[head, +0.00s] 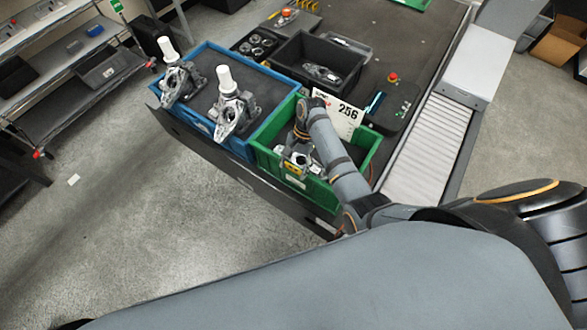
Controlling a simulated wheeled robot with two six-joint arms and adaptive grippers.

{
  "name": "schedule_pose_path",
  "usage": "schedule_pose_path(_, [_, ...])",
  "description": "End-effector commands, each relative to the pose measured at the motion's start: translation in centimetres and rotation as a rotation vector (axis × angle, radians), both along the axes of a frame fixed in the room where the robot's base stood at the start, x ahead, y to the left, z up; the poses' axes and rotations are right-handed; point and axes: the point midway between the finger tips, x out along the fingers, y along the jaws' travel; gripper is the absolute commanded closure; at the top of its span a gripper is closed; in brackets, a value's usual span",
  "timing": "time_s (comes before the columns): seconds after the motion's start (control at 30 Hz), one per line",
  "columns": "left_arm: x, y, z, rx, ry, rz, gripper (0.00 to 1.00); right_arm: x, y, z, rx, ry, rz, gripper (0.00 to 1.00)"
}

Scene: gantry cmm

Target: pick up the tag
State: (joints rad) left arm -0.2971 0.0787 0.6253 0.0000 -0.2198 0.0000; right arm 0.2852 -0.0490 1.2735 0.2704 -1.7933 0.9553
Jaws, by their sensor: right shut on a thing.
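My right gripper (297,157) is low inside the green crate (262,160), near its front wall. It is shut on a small yellow tag (292,169) with dark marks, which shows at its fingertips. The fingers are small in this view and the exact grip is partly hidden. My right forearm crosses over the crate from the lower right. My left gripper is not in view.
A white card marked 256 (344,115) stands at the green crate's back, partly behind my wrist. The blue crate (208,133) on the left holds metal castings with white tops. A black bin (292,56) lies behind, and a roller conveyor (430,140) to the right.

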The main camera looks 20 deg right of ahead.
Motion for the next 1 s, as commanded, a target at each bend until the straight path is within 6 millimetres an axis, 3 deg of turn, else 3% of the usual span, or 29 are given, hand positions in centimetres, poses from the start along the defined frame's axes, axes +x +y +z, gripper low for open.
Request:
schedule_pose_path(0.37, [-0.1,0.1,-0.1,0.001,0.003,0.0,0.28,0.0,0.0,0.2,0.001,-0.001,0.0,0.51])
schedule_pose_path(0.6, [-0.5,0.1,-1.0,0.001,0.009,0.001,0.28,0.3,0.0,3.1,0.001,-0.006,0.001,0.51])
schedule_pose_path(0.77, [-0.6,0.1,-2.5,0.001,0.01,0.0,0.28,3.5,0.2,6.7,0.0,-0.008,0.002,0.51])
schedule_pose_path(0.83, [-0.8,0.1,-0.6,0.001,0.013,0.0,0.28,5.1,0.2,9.8,0.0,-0.004,0.002,0.51])
schedule_pose_path(1.0, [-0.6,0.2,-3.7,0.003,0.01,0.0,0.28,9.9,0.5,10.7,0.0,-0.003,0.001,0.51])
